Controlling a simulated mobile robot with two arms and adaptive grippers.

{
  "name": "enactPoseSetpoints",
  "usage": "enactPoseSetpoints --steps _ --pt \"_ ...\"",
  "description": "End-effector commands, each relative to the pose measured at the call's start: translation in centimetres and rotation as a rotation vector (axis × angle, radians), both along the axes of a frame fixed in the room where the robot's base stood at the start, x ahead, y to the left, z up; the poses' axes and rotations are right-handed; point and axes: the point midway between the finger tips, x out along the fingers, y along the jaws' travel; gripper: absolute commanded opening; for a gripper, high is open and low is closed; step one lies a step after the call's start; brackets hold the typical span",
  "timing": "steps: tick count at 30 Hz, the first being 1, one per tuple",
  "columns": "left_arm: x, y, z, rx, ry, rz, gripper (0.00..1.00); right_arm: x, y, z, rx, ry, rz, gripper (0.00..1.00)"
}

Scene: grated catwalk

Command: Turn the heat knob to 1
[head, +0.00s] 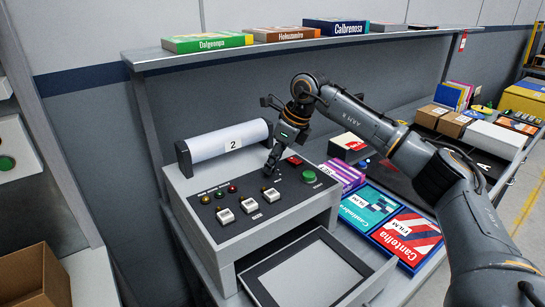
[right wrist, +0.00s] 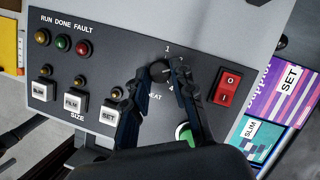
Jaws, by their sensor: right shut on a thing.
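The heat knob (right wrist: 160,72) is a small dark round knob on the machine's dark control panel (head: 238,217). In the right wrist view a "1" is printed above it and a "4" below it; the HEAT label is partly covered by a finger. My right gripper (head: 271,168) reaches down to the panel from the right, with its fingertips (right wrist: 165,70) on either side of the knob, shut on it. The fingers hide part of the knob, and I cannot tell clearly where its pointer stands. My left gripper is not in view.
A red rocker switch (right wrist: 227,86) and a green button (head: 309,176) sit close to the knob. Lamps and white buttons (head: 248,206) are on the left of the panel. Flat boxes (head: 407,238) lie to the right.

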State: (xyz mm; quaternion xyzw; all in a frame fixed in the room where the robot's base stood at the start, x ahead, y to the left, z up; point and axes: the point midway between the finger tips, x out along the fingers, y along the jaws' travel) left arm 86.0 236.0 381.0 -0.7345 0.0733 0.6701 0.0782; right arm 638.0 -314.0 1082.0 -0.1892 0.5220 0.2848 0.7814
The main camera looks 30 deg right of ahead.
Motion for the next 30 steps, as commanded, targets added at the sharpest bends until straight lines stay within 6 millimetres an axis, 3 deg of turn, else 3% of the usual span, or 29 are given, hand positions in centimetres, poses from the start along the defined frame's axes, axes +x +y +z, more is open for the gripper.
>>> enactPoseSetpoints --steps 15,30 --pt "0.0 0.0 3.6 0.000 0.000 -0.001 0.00 0.5 -0.3 0.4 0.001 0.001 0.489 0.00" --pt "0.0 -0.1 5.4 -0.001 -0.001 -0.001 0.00 0.9 -0.4 0.2 -0.001 0.000 0.889 0.00"
